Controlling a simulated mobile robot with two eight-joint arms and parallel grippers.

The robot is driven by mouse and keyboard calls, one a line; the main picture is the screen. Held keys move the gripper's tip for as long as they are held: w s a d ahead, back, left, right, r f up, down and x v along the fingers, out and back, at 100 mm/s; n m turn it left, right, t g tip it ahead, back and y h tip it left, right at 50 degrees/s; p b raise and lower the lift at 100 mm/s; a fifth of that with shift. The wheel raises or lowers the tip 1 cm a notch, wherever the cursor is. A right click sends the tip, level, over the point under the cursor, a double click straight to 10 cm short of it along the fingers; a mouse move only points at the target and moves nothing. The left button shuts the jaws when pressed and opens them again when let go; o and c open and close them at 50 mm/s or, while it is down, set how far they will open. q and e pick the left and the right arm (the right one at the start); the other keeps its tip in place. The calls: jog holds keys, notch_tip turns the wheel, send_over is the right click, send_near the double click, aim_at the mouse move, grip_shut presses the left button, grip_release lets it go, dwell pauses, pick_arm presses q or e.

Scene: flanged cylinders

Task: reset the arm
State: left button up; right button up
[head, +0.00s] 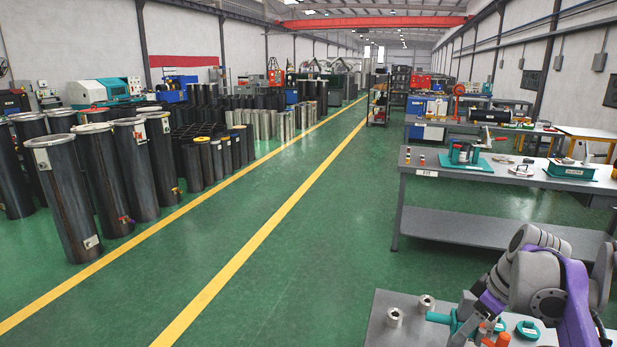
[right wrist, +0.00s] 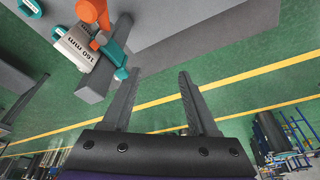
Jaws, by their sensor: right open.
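My right arm reaches in from the right in the head view, with its gripper (head: 466,314) over the near grey table (head: 378,335). In the right wrist view the right gripper (right wrist: 157,76) has its two fingers wide apart with nothing between them. A teal and orange device (head: 440,318) is close by the gripper in the head view, partly hidden by the arm. In the right wrist view it shows a grey block marked "160 mm" (right wrist: 78,48), left of and beyond the fingers. My left gripper does not show.
Two small metal flanged cylinders (head: 394,318) (head: 426,303) stand on the near table, left of the gripper. Teal round parts (head: 528,328) lie to its right. A longer workbench (head: 480,185) with tools stands behind. Tall dark cylinders (head: 62,190) stand at left; the green floor between is clear.

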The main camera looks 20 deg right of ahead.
jog(key=s+a+f+m+t, duration=0.1)
jog(key=a+f, duration=0.4)
jog(key=a, duration=0.5)
jog(key=s+a+f+m, duration=0.1)
jog(key=s+a+f, duration=0.1)
jog(key=a+f, duration=0.4)
jog(key=s+a+f+m+t+h, duration=0.1)
jog(key=a+f, duration=0.5)
jog(key=a, duration=0.8)
jog(key=shift+s+f+t, duration=0.25)
jog(key=shift+s+t, duration=0.05)
jog(key=shift+s, duration=0.1)
jog(key=shift+c, duration=0.3)
